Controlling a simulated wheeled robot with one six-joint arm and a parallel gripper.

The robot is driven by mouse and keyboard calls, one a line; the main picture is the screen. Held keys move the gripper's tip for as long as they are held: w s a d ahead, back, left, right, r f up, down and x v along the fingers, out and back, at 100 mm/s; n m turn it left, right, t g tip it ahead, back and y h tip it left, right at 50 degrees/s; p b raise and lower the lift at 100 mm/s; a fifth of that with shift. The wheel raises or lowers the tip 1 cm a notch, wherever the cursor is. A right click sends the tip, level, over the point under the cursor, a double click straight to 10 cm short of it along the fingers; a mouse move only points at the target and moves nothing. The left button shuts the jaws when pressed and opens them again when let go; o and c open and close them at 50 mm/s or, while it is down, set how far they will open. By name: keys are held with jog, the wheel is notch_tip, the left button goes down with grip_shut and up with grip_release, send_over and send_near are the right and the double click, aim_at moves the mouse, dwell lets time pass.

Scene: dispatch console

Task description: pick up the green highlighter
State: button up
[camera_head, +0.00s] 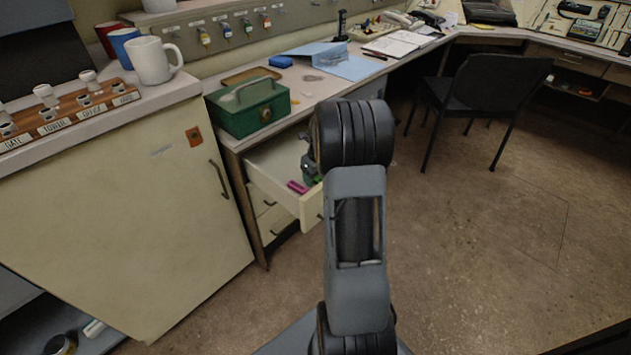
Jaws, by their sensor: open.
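An open drawer (272,172) sticks out under the desk in the middle of the view. A small bright green piece, likely the green highlighter (317,180), shows in it at the edge of my arm; the rest of it is hidden. My gripper (309,172) is over the drawer, close to the green piece, mostly hidden behind my arm. It is open. I cannot tell whether its fingers are around the green piece or only above it. A pink highlighter (297,187) lies in the drawer just left of it.
A green cash box (248,108) stands on the desk above the drawer. A white cabinet (120,215) with a white mug (153,62) on top is at the left. A blue folder (345,63) lies farther back. A black chair (490,85) stands at the right; the floor before it is clear.

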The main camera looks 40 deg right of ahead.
jog(key=shift+c, duration=0.3)
jog(key=c, duration=0.9)
jog(key=shift+r, duration=0.15)
jog(key=shift+c, duration=0.2)
